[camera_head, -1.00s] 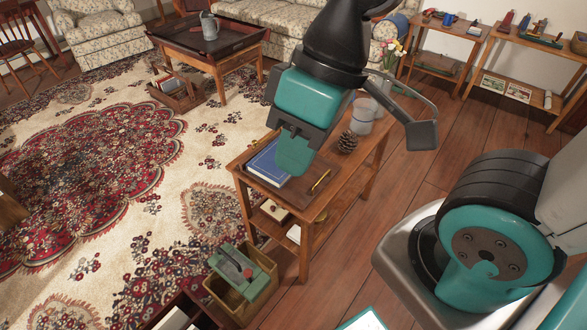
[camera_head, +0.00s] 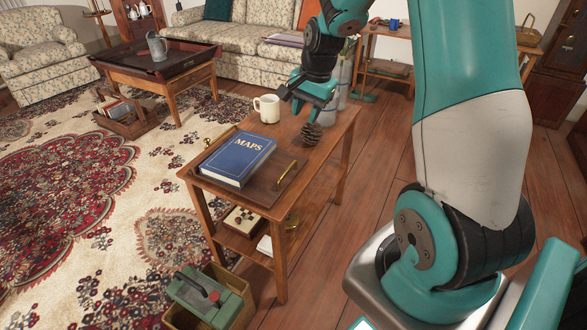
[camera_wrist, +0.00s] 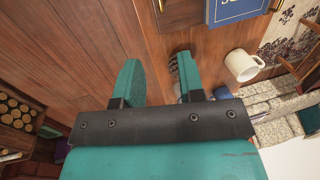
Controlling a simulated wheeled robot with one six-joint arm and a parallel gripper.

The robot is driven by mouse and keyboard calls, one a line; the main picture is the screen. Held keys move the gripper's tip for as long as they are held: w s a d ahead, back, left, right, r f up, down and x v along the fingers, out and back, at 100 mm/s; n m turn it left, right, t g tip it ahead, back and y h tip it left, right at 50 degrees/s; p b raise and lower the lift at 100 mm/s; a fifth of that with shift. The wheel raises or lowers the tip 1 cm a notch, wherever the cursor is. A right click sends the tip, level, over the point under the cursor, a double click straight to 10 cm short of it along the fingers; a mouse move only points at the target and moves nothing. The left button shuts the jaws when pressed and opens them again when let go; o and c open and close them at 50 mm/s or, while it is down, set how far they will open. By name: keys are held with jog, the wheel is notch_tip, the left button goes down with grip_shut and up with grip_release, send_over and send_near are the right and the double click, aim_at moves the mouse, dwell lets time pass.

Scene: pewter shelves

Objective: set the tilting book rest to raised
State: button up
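The book rest (camera_head: 262,193) is a dark wooden board on the side table, lying about flat. A blue book marked MAPS (camera_head: 236,160) lies on it. A brass handle (camera_head: 285,174) sits near its right edge; it shows at the top of the wrist view (camera_wrist: 161,5), beside part of the blue book (camera_wrist: 232,11).
A cream mug (camera_head: 267,108) and a pine cone (camera_head: 311,134) stand on the table's far part. A sofa (camera_head: 235,40) stands behind. Wooden floor is clear right of the table.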

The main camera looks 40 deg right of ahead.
aim_at(292, 164)
jog(key=w+f+b, duration=0.1)
jog(key=f, duration=0.4)
jog(key=w+a+f, duration=0.1)
jog(key=f, duration=0.5)
jog(key=w+f+b, duration=0.1)
jog(key=f, duration=0.4)
jog(key=shift+a+f+b, duration=0.2)
jog(key=shift+b, duration=0.15)
grip_shut()
